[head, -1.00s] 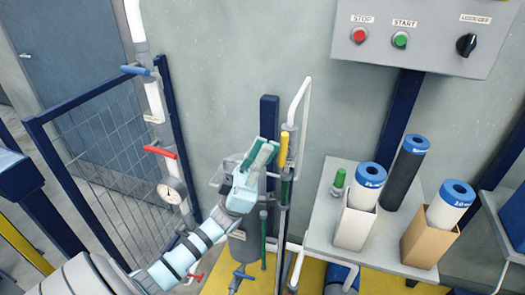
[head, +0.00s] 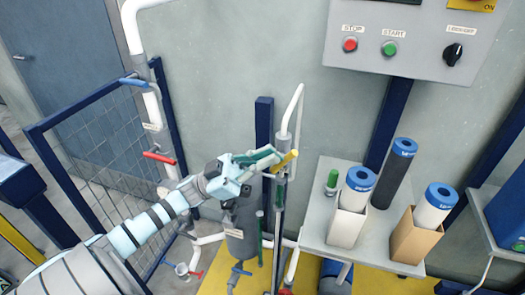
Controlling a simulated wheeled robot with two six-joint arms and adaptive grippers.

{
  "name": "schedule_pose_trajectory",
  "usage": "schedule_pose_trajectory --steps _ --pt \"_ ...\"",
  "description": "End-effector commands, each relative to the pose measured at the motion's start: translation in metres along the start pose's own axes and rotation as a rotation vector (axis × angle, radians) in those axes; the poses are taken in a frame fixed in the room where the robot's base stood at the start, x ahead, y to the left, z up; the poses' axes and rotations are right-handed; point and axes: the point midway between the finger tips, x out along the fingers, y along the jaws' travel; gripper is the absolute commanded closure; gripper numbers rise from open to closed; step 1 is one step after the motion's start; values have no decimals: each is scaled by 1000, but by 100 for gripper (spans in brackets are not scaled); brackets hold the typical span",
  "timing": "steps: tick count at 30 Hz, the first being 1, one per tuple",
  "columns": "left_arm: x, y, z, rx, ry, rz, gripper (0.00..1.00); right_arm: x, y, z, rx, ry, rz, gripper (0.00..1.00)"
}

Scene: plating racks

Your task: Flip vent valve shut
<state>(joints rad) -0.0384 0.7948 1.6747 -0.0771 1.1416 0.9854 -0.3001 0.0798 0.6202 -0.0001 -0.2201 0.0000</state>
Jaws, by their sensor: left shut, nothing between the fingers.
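A yellow valve lever (head: 285,161) sits on the thin vertical pipe in the middle of the head view. It now lies slanted across the pipe. My left gripper (head: 268,156) is shut and empty, with its green-tipped fingers right beside the lever's left side; I cannot tell if they touch it. Other levers are a blue one (head: 134,83) and a red one (head: 159,157) on the left pipe, and a green one (head: 261,240) low in the middle. No label that I can read says which valve is the vent. My right gripper is not in view.
A grey shelf (head: 314,222) to the right holds blue-capped cylinders (head: 397,172) and a small green-topped item (head: 331,182). A control box (head: 420,50) hangs above it. A mesh fence (head: 100,150) stands at the left. Bare wall lies behind the pipe.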

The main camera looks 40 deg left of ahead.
Motion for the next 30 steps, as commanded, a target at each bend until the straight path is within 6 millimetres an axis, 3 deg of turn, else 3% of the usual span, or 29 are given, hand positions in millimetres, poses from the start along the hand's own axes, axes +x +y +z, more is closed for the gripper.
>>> schedule_pose_trajectory --steps 18,25,30 --pt "17 3 4 39 -416 153 100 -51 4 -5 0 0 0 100" --pt "20 6 10 53 -561 206 100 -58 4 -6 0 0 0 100" --pt "21 7 13 53 -566 206 100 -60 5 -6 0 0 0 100"
